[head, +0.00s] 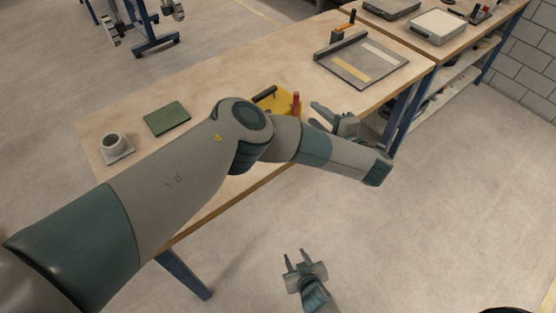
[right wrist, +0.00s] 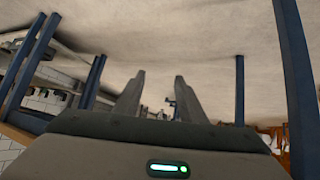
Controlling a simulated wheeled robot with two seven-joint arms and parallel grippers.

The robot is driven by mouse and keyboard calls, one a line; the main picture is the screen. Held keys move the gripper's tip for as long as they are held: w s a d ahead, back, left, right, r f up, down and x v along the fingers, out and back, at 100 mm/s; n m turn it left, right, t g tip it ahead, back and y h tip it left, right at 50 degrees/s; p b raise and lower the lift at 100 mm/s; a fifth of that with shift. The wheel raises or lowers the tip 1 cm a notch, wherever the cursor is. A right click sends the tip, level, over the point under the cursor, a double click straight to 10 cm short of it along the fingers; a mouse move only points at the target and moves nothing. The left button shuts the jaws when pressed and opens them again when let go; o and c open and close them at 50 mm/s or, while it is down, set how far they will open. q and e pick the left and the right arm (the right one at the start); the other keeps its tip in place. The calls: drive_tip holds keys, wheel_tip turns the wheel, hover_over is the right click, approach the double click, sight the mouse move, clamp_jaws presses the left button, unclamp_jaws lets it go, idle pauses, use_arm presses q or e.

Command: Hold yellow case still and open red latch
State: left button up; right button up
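The yellow case (head: 287,106) sits on the wooden workbench near its front edge, partly hidden behind my left arm. It has a dark handle-like part (head: 265,94) on top and a red latch (head: 297,102) standing up at its right end. My left gripper (head: 313,115) is just right of the case, its fingers apart and pointing left towards the latch. I see nothing between its fingers. My right gripper (head: 297,257) is low in front of the bench, over the floor, open and empty. Its two spread fingers also show in the right wrist view (right wrist: 159,95).
A grey board with an upright handle (head: 362,60) is at the back right. A second bench with trays (head: 437,26) stands beyond. Blue legs (head: 184,274) support the bench.

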drive_tip(key=w+a+r+t, duration=0.1)
drive_tip(key=w+r, duration=0.3)
drive_tip(key=r, duration=0.9)
drive_tip(key=w+a+r+m+t, duration=0.1)
drive_tip(key=w+r+t, duration=0.3)
drive_tip(key=r, duration=0.8)
drive_tip(key=w+a+r+m+t, duration=0.1)
drive_tip(key=w+a+r+t, duration=0.2)
drive_tip(key=r, duration=1)
drive_tip(key=shift+w+a+r, duration=0.25)
drive_tip(key=shift+w+r, duration=0.05)
drive_tip(key=shift+w, duration=0.6)
drive_tip(key=w, duration=0.5)
drive_tip(key=w+a, duration=0.1)
drive_tip(key=w, duration=0.5)
drive_tip(key=w+a, duration=0.1)
drive_tip(key=w, duration=0.5)
drive_tip(key=shift+w, duration=0.15)
